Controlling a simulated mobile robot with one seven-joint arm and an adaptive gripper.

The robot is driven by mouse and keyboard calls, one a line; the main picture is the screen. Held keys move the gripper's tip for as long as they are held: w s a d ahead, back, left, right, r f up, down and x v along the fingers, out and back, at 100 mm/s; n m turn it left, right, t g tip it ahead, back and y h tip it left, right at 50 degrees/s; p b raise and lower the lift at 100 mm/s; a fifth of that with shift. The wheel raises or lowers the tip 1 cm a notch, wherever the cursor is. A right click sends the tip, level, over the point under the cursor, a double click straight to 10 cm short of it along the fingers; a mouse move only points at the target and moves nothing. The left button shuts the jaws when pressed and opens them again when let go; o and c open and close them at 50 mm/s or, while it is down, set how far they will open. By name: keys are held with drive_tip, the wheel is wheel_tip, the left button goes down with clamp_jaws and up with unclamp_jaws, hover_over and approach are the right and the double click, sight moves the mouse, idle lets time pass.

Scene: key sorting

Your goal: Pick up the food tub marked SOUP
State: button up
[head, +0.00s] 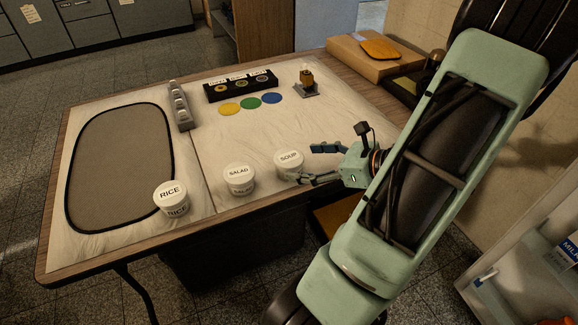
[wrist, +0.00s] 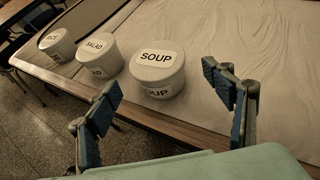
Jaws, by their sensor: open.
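The SOUP tub (head: 289,162) is a white round tub with a lid, upright near the table's front edge. In the wrist view the SOUP tub (wrist: 157,72) stands ahead of my gripper, roughly between the lines of the two fingers. My gripper (head: 318,164) is open and empty, just right of the tub. In the wrist view its blue-padded fingers (wrist: 172,108) are spread wide. In the head view one finger overlaps the tub's lower right side; I cannot tell whether they touch.
The SALAD tub (head: 239,181) and RICE tub (head: 171,198) stand to the left along the front edge. A grey mat (head: 120,165) lies at left. A grey rack (head: 180,106), black key holder (head: 240,86), coloured discs (head: 250,103) and a small stand (head: 306,88) are farther back.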

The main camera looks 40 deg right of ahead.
sight(289, 161)
drive_tip(key=b+x, duration=0.1)
drive_tip(key=x, duration=0.4)
drive_tip(key=shift+w+a, duration=0.25)
drive_tip(key=shift+w, duration=0.15)
drive_tip(key=c, duration=1.4)
